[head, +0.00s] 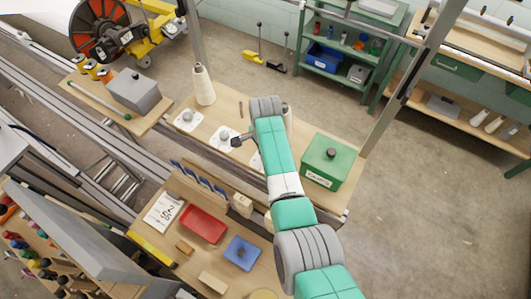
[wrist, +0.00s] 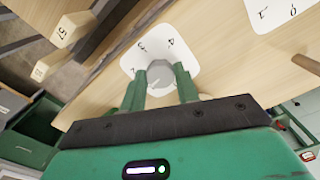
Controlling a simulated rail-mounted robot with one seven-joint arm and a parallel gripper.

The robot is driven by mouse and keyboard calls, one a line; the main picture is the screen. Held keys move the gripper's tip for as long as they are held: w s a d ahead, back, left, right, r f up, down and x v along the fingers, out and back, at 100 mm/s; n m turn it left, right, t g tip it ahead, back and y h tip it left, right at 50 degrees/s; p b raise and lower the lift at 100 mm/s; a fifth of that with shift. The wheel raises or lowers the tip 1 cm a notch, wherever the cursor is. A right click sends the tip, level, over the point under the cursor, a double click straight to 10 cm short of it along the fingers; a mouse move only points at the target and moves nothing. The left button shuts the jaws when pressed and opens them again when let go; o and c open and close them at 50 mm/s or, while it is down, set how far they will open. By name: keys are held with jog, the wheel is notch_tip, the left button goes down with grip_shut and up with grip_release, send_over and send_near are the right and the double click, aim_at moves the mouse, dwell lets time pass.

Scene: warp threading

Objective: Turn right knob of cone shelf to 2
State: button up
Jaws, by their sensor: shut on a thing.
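In the wrist view, a round grey knob (wrist: 159,71) sits on a white dial plate (wrist: 161,43) with printed numbers, only partly legible. My gripper (wrist: 160,80) has its two green fingers shut on the knob, one on each side. The knob's pointer direction cannot be made out. A second numbered plate (wrist: 268,12) is at the top right. In the head view, two knobs, one at the left (head: 187,116) and one in the middle (head: 223,136), show on the wooden shelf (head: 215,112). My arm largely covers another white plate (head: 256,160) and the gripper's fingers.
A green box (head: 326,162) stands on the shelf right of my arm. A white yarn cone (head: 203,86) stands at the shelf's back left; another is partly behind my arm. The lower bench holds a red tray (head: 203,224) and a blue tray (head: 242,252).

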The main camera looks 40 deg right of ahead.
jog(key=m, duration=0.3)
jog(key=shift+w+m, duration=0.1)
jog(key=shift+m, duration=0.2)
jog(key=shift+r+m+b, duration=0.1)
jog(key=shift+m+b, duration=0.4)
jog(key=shift+m, duration=1.3)
jog(key=o, duration=1)
notch_tip(320, 180, up, 8)
jog(key=shift+f, duration=0.15)
